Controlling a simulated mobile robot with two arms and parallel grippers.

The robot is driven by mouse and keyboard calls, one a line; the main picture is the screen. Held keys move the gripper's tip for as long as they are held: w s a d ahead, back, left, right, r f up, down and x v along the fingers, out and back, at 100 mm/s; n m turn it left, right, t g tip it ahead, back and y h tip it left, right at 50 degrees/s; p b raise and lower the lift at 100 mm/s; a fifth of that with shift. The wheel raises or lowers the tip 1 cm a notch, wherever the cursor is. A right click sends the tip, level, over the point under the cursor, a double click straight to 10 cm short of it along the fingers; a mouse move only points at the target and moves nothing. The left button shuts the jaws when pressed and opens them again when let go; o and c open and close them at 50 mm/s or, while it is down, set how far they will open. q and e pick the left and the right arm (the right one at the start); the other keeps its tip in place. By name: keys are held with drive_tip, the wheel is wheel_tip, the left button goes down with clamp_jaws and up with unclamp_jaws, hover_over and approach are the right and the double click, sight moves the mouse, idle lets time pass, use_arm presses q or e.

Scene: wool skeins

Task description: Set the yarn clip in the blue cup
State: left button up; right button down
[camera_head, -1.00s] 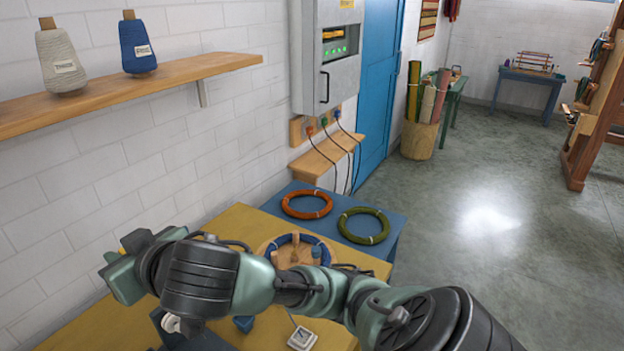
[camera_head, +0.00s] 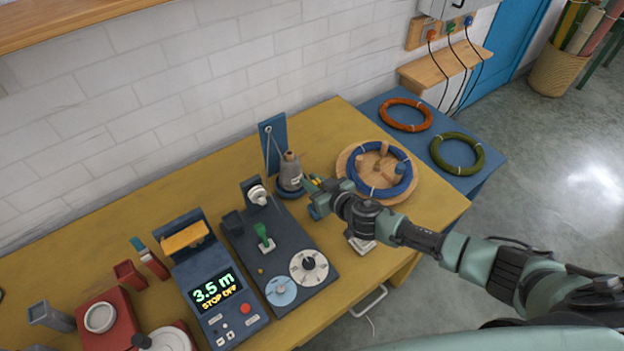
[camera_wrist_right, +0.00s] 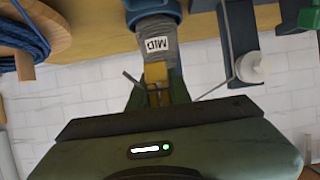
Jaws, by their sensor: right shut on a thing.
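My right gripper (camera_head: 314,190) is beside a grey yarn cone (camera_head: 290,172), on its right. In the right wrist view, the jaws (camera_wrist_right: 156,90) are shut on a small yellow piece, which looks like the yarn clip (camera_wrist_right: 155,76). It is in front of the cone (camera_wrist_right: 160,35), which is labelled MID. I cannot tell whether clip and cone touch. The cone stands upright on a round blue base (camera_head: 292,192). A squarish grey-blue cup (camera_head: 45,315), likely the blue cup, stands at the table's lower left. My left gripper is not in view.
A round wooden tray (camera_head: 408,190) with a blue skein lies right. A wall runs behind.

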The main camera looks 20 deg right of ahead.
wheel_tip(320, 180, down, 7)
drive_tip(key=b, duration=0.6)
drive_tip(key=shift+r, duration=0.1)
drive_tip(key=shift+s+d, duration=0.1)
drive_tip(key=shift+s, duration=0.2)
idle(0.4)
drive_tip(key=c, duration=1.2)
unclamp_jaws()
drive_tip(key=shift+c, duration=0.2)
